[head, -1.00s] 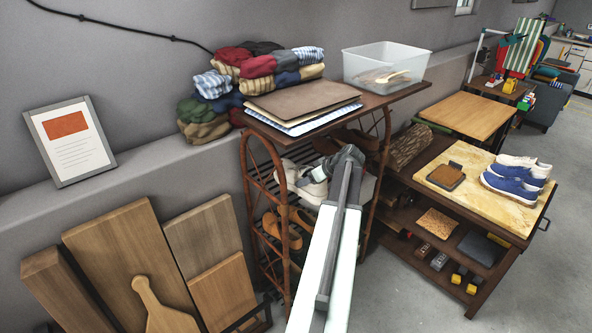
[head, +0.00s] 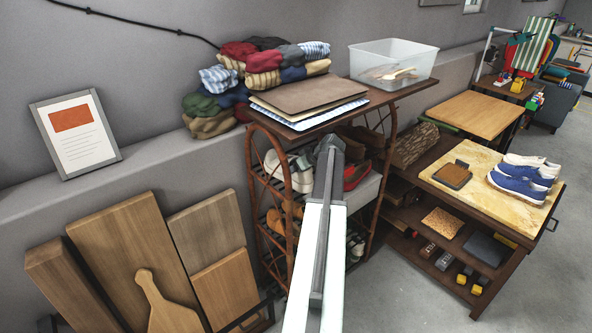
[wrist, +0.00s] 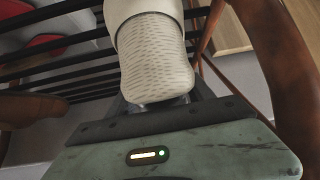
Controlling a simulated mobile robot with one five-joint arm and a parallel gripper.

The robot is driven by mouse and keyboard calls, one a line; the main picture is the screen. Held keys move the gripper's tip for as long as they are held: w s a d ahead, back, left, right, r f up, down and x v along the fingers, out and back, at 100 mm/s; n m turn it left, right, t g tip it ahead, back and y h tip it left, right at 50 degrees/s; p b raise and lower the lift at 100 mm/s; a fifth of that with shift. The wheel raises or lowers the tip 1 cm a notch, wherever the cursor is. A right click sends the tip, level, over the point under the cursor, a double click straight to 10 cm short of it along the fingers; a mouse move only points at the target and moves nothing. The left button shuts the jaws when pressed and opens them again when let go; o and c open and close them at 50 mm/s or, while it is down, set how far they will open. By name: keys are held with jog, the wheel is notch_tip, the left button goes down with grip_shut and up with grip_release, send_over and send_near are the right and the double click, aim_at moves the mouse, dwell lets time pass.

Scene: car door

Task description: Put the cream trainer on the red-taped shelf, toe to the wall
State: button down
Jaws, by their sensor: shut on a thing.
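The cream trainer (wrist: 155,65) is in the wrist view, its patterned pale underside towards the camera and one rounded end at the gripper. My gripper (wrist: 158,103) is shut on that end; the fingers are mostly hidden behind the trainer. The trainer lies against or close to the dark bars of a shelf (wrist: 60,72); I cannot tell whether it touches them. In the head view my arm hides the gripper in front of the rack (head: 287,230). Pale shoes (head: 282,168) show left of the arm; I cannot tell which is held. I cannot make out red tape.
The brown rack post (wrist: 280,70) stands close on the right in the wrist view. A red shoe (head: 356,176) sits right of my arm in the rack. Brown shoes (head: 277,220) are lower down. Wooden boards (head: 130,245) lean at left. A workbench (head: 440,190) stands at right.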

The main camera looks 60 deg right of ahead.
aim_at(310, 169)
jog(key=shift+f, duration=0.15)
jog(key=shift+c, duration=1.9)
grip_release()
jog(key=shift+r, duration=0.4)
jog(key=p+v, duration=0.8)
jog(key=v, duration=0.3)
jog(key=shift+s+r+p, duration=0.15)
jog(key=shift+s+p, duration=0.15)
jog(key=shift+s, duration=0.1)
